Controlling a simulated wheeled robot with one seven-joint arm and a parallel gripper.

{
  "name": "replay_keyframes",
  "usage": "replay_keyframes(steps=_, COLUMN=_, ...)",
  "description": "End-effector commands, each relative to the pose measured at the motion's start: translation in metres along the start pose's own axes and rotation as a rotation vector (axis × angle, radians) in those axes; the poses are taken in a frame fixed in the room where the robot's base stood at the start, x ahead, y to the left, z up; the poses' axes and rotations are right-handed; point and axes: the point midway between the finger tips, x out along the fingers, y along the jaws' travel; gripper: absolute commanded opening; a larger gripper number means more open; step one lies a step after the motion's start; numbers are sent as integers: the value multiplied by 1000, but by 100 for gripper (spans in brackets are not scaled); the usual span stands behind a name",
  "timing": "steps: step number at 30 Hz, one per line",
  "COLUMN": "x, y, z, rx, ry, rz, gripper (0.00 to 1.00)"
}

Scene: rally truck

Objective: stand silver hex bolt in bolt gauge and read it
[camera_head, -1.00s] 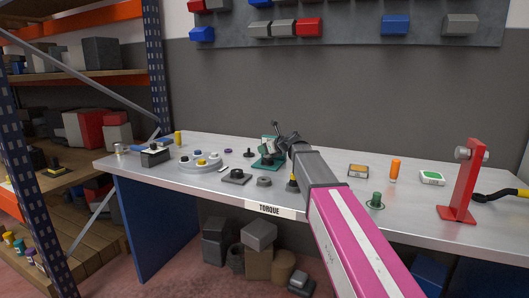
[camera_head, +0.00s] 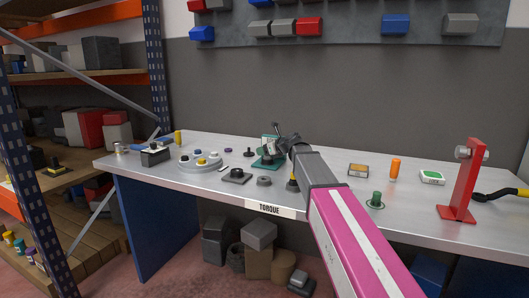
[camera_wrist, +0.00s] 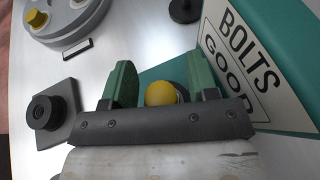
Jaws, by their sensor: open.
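The bolt gauge is a teal stand with a white panel reading "BOLTS GOOD" (camera_wrist: 240,60). In the head view its teal base (camera_head: 267,162) stands mid-bench, partly behind my arm. In the wrist view my gripper (camera_wrist: 160,72) is open beside the panel, its two green fingers apart. A yellow rounded top (camera_wrist: 160,93) shows between the fingers over the teal base, with a gap visible on each side. What lies under it is hidden. I cannot make out a silver hex bolt for certain in either view.
A round grey tray (camera_head: 187,166) with coloured caps stands to the left. A red stand (camera_head: 463,190) is at the right. Bench between is partly clear.

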Motion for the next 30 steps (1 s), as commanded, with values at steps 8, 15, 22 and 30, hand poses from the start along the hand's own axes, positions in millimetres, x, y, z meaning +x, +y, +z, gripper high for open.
replay_keyframes(steps=8, x=-54, y=2, z=-1, rx=0, ry=-1, rz=-3, gripper=54)
replay_keyframes(steps=15, x=-96, y=2, z=-1, rx=0, ry=0, rz=-2, gripper=54)
replay_keyframes(steps=22, x=-115, y=1, z=-1, rx=0, ry=0, rz=0, gripper=54)
replay_keyframes(steps=30, x=-117, y=0, z=-1, rx=0, ry=0, rz=0, gripper=54)
